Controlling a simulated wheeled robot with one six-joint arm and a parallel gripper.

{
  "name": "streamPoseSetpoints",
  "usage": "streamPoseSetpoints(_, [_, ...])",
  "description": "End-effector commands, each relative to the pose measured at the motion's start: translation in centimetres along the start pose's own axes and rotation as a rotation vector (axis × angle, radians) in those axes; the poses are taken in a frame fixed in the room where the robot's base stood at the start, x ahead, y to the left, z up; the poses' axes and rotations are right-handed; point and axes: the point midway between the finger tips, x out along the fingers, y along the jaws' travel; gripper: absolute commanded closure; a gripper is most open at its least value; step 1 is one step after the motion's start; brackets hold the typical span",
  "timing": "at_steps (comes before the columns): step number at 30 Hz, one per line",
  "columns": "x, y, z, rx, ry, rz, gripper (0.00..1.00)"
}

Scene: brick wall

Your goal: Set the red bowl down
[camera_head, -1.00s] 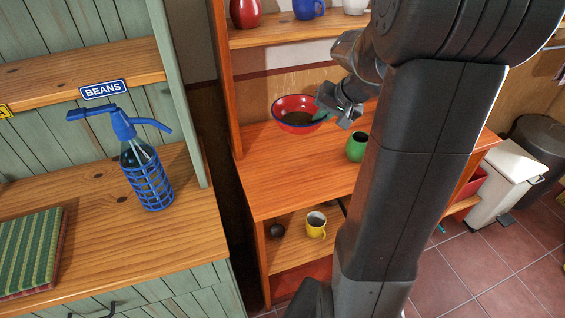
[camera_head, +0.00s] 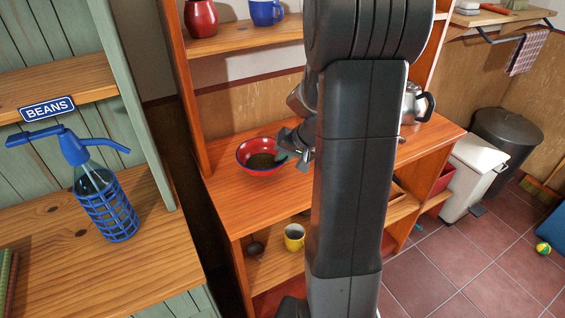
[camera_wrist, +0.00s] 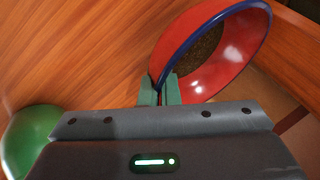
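The red bowl (camera_head: 254,170) has a blue rim and dark contents or a dark inside bottom. In the head view it is at the left of the orange wooden counter (camera_head: 240,205), close over or on its surface; I cannot tell if it touches. My gripper (camera_head: 296,150) is at the bowl's right side, partly hidden behind my arm. In the wrist view the bowl (camera_wrist: 215,70) is at the upper right, and the green fingertips of my gripper (camera_wrist: 159,90) pinch its rim.
A green cup (camera_wrist: 30,140) stands near the gripper in the wrist view; my arm hides it in the head view. A metal kettle (camera_head: 412,105) stands at the counter's right. A shelf above holds a red vase (camera_head: 201,18) and blue mug (camera_head: 266,12). The counter's front left is clear.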

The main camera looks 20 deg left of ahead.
Motion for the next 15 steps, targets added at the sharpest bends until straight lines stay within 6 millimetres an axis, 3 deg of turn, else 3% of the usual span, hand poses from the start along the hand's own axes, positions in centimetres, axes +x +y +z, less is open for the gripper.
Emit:
streamPoseSetpoints(4, [1.4,0.8,0.6,0.002,-0.001,0.001,1.00])
streamPoseSetpoints(15, [1.7,1.0,0.7,0.000,0.001,0.000,1.00])
